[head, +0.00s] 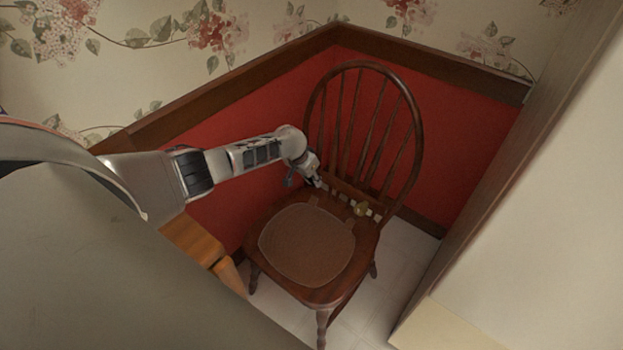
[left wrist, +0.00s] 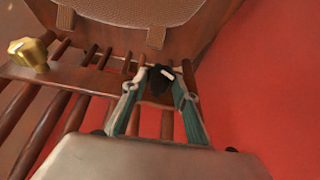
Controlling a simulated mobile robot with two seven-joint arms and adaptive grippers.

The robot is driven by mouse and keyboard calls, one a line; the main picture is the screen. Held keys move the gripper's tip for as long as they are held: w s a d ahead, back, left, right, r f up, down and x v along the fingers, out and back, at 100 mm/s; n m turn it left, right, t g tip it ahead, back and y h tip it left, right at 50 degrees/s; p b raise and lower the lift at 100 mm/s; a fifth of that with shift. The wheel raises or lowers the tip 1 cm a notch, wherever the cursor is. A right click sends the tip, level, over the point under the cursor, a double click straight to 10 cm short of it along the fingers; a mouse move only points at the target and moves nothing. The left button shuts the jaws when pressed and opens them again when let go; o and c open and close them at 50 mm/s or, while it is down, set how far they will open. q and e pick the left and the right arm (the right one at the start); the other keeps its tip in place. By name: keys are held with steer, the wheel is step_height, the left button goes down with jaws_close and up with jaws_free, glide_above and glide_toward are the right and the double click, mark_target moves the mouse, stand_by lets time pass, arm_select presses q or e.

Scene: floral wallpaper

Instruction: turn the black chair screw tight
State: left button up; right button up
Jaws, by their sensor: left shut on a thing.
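A brown wooden chair (head: 388,240) with a spindle back and a padded seat stands in the corner. A wooden board (left wrist: 92,79) runs along the lower part of its back. The black chair screw (left wrist: 162,77), with a light mark on its head, sits at this board. My left gripper (head: 313,180) reaches the back's left side. In the left wrist view its fingers (left wrist: 158,90) are shut on the black screw, one on each side. The screw's lower part is hidden. A gold screw (head: 361,209) stands farther right along the board; it also shows in the left wrist view (left wrist: 30,53).
A brown seat pad (head: 305,245) lies on the chair. Red panelled walls (head: 462,150) with wooden trim stand close behind. A piece of orange-brown wooden furniture (head: 195,240) is left of the chair. A pale partition (head: 540,200) rises at the right. Some tiled floor is clear.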

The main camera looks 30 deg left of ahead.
arm_select(q)
steer(key=shift+d+r+y+p, duration=0.15)
steer(key=shift+d+y+p, duration=0.15)
steer(key=shift+y+p, duration=0.65)
steer(key=shift+s+d+m+y+p, duration=0.15)
steer(key=shift+m+y+p, duration=0.25)
steer(key=shift+y+p, duration=0.25)
steer(key=shift+d+f+y, duration=0.15)
steer(key=shift+f+y, duration=0.2)
steer(key=shift+y, duration=0.25)
steer(key=shift+d+f+m+t+y+b, duration=0.1)
steer(key=shift+f+m+t+y+b, duration=0.25)
steer(key=shift+y, duration=0.65)
steer(key=shift+s+f+m+y+b, duration=0.15)
steer(key=shift+m+y+b, duration=0.1)
steer(key=shift+y+b, duration=0.9)
steer(key=shift+t+y, duration=0.25)
steer(key=shift+y, duration=0.1)
arm_select(e)
steer(key=shift+s+f, duration=0.2)
steer(key=shift+s, duration=0.05)
arm_select(q)
steer(key=shift+r+y+b, duration=0.2)
steer(key=shift+y+b, duration=0.1)
steer(key=shift+b, duration=0.1)
arm_select(e)
steer(key=shift+w+d+r, duration=0.1)
steer(key=shift+w+r, duration=0.2)
steer(key=shift+w, duration=0.1)
